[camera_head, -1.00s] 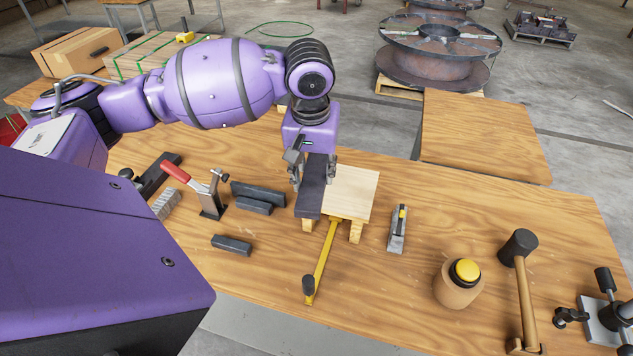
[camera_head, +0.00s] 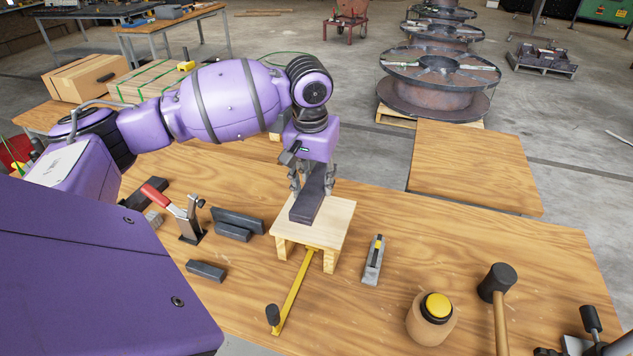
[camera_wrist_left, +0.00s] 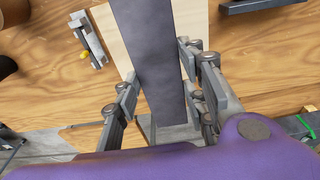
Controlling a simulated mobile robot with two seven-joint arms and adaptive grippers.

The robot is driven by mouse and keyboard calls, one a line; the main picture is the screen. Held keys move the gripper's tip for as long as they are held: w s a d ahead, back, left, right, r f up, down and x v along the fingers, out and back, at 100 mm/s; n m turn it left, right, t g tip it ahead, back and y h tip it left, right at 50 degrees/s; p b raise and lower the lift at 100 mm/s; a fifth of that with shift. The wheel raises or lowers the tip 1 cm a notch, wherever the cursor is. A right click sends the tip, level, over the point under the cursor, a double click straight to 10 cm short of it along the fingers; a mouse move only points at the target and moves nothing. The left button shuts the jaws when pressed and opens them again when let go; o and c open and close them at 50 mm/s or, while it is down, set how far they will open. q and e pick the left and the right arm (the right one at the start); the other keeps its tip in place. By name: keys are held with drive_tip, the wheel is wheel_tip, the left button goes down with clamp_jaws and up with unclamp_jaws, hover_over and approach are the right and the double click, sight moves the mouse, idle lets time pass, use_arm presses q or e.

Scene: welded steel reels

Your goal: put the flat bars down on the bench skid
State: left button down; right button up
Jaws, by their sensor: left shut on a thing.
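The bench skid (camera_head: 340,222) is a small pale wooden platform on short legs on the workbench; it also shows in the wrist view (camera_wrist_left: 194,22). My left gripper (camera_head: 314,188) is shut on a dark flat bar (camera_head: 306,208), its fingers on both long sides. The bar lies level over the skid's left and middle part; I cannot tell if it touches the top. The wrist view shows this bar (camera_wrist_left: 153,45) between the fingers. More dark flat bars lie left of the skid: two side by side (camera_head: 240,219) and one nearer (camera_head: 205,271).
A red-handled toggle clamp (camera_head: 188,222) stands left of the bars. A yellow bar clamp (camera_head: 295,295) lies in front of the skid.

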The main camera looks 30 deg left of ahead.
use_arm(q)
drive_tip(key=shift+w+r, duration=0.1)
drive_tip(key=shift+r, duration=0.2)
drive_tip(key=shift+r+p, duration=0.2)
drive_tip(key=shift+p, duration=0.3)
drive_tip(key=shift+f+b, duration=0.3)
drive_tip(key=shift+f, duration=2.8)
drive_tip(key=shift+f, duration=0.55)
drive_tip(key=c, duration=1)
unclamp_jaws()
drive_tip(key=shift+c, duration=0.2)
drive_tip(key=shift+s+f, duration=0.25)
drive_tip(key=shift+f, duration=0.15)
drive_tip(key=r, duration=0.8)
drive_tip(key=s+r, duration=0.1)
drive_tip(key=r, duration=0.3)
drive_tip(key=shift+s+d+r, duration=0.1)
drive_tip(key=shift+d+r, duration=0.1)
drive_tip(key=shift+f, duration=0.1)
